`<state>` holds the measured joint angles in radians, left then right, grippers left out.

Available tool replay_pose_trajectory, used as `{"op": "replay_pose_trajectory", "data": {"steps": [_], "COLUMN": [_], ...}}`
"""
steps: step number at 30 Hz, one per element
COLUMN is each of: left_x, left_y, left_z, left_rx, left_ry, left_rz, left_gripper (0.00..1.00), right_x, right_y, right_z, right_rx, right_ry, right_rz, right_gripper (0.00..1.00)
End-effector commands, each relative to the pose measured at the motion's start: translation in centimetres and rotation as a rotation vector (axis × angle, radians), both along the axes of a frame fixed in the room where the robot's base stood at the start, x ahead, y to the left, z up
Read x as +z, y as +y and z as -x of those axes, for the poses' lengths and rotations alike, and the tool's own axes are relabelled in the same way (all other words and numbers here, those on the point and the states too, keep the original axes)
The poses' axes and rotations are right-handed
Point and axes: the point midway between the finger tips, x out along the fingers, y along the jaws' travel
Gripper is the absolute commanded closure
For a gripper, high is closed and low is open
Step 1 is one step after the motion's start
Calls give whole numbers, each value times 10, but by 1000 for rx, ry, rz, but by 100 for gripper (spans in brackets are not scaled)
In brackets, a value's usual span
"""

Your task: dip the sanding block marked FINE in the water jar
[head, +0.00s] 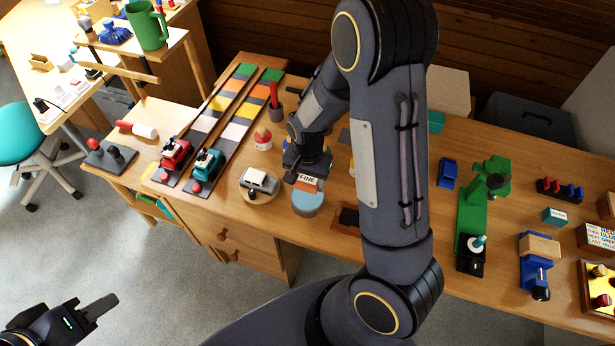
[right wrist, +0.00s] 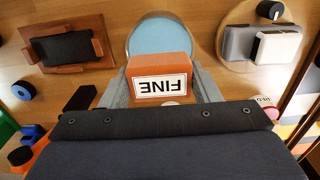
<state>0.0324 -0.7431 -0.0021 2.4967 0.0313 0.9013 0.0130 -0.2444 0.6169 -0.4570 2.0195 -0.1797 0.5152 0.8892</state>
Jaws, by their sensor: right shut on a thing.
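The orange sanding block (head: 308,183) has a white label reading FINE. My right gripper (head: 306,176) is shut on it; in the right wrist view the block (right wrist: 162,66) sits between the two grey fingers, its label upside down. The water jar, a round vessel with a light blue surface (head: 308,205), is right beside the block and partly behind it in the right wrist view (right wrist: 160,36). The block overlaps the jar's edge in both views; I cannot tell its height over the water. My left gripper (head: 100,306) is low at the left, over the floor, away from the bench.
A round board (head: 262,196) with a grey and white object stands left of the jar. A wooden tray (right wrist: 35,48) holding a dark block is on the other side. A red-and-white pot (head: 262,139) and toy cars on striped tracks (head: 205,162) are further left.

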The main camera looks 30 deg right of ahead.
Motion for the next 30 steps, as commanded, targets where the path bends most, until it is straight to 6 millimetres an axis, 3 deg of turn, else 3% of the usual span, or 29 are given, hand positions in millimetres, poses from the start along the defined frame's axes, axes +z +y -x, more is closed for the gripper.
{"op": "replay_pose_trajectory", "data": {"steps": [18,30], "left_x": [-43,-47], "left_y": [0,0], "left_z": [0,0], "left_rx": [0,0], "left_ry": [0,0], "left_rz": [0,0], "left_gripper": [64,64], "right_x": [-52,-57], "right_y": [0,0], "right_z": [0,0], "right_rx": [1,1], "right_ry": [0,0], "right_rz": [0,0], "right_gripper": [62,62]}}
